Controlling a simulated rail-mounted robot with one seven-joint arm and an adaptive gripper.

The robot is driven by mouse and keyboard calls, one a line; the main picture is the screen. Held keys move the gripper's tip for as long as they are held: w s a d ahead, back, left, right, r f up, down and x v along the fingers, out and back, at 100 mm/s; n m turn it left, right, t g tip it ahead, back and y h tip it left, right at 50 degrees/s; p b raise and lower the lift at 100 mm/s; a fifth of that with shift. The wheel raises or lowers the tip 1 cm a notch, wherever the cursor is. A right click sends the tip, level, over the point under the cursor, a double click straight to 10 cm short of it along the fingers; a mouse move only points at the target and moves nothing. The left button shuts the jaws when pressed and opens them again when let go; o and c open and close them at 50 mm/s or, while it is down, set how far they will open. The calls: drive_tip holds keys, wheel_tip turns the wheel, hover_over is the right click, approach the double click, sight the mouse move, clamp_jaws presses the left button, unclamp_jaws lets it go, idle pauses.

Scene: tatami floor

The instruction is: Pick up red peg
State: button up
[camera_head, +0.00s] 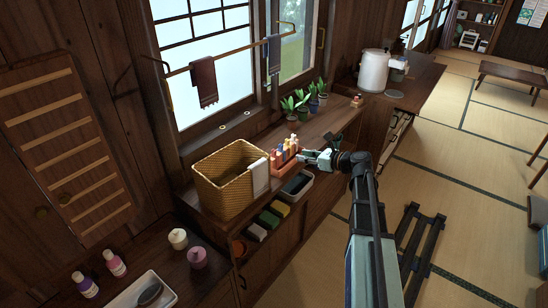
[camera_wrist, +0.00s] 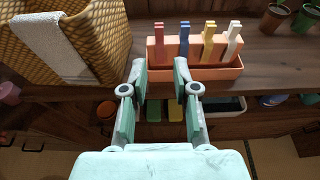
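The red peg (camera_wrist: 159,38) stands upright in an orange-red rack (camera_wrist: 215,74) on the wooden counter, leftmost in the wrist view. Blue (camera_wrist: 184,38), yellow (camera_wrist: 209,40) and white (camera_wrist: 233,42) pegs stand in a row to its right. My gripper (camera_wrist: 159,68) is open and empty. Its fingertips are apart in front of the rack, with the red peg between and beyond them in the picture. In the head view my gripper (camera_head: 308,155) is close to the right side of the rack (camera_head: 281,167); the red peg is too small to pick out there.
A wicker basket (camera_wrist: 98,48) with a white cloth (camera_wrist: 47,42) stands just left of the rack. Potted plants (camera_head: 303,103) stand farther along the counter. Below the counter edge are a grey bin (camera_head: 306,190) and coloured blocks (camera_head: 269,219). Bare counter lies between rack and plants.

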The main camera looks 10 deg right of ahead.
drive_tip(key=p, duration=0.2)
approach(274, 150)
drive_tip(key=f+x, duration=0.1)
drive_tip(key=x, duration=0.3)
drive_tip(key=shift+p+x, duration=1.3)
drive_tip(key=shift+x, duration=1.7)
clamp_jaws()
